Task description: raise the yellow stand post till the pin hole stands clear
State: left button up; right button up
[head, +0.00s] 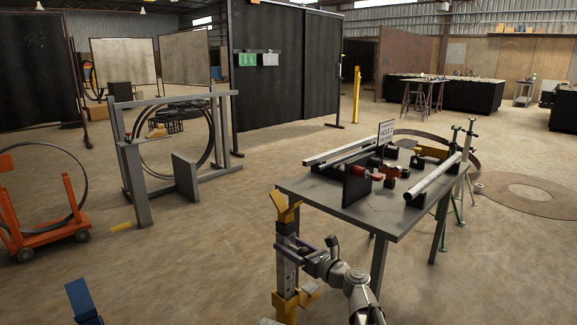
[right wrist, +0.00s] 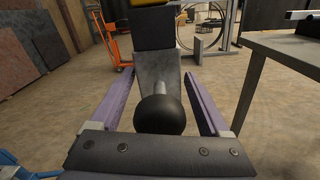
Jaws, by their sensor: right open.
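The yellow stand's V-shaped head (head: 285,208) tops an upright post in the head view. Below it are a dark section and a grey steel post (head: 287,270) with small dark marks like holes, above a yellow sleeve (head: 296,299). My right gripper (head: 289,244) is open at the upper post. In the right wrist view its purple fingers (right wrist: 160,82) lie on both sides of the grey post, with gaps. A black ball knob (right wrist: 160,115) sits between them, nearer the palm. Whether the pin hole is clear cannot be told. My left gripper is not identifiable.
A steel table (head: 340,212) with bars, clamps and a sign stands just right of the stand. An orange cart (head: 45,228) and a grey frame with a reel (head: 135,180) stand at left. A blue piece (head: 82,300) shows bottom left.

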jog(key=shift+v, duration=3.05)
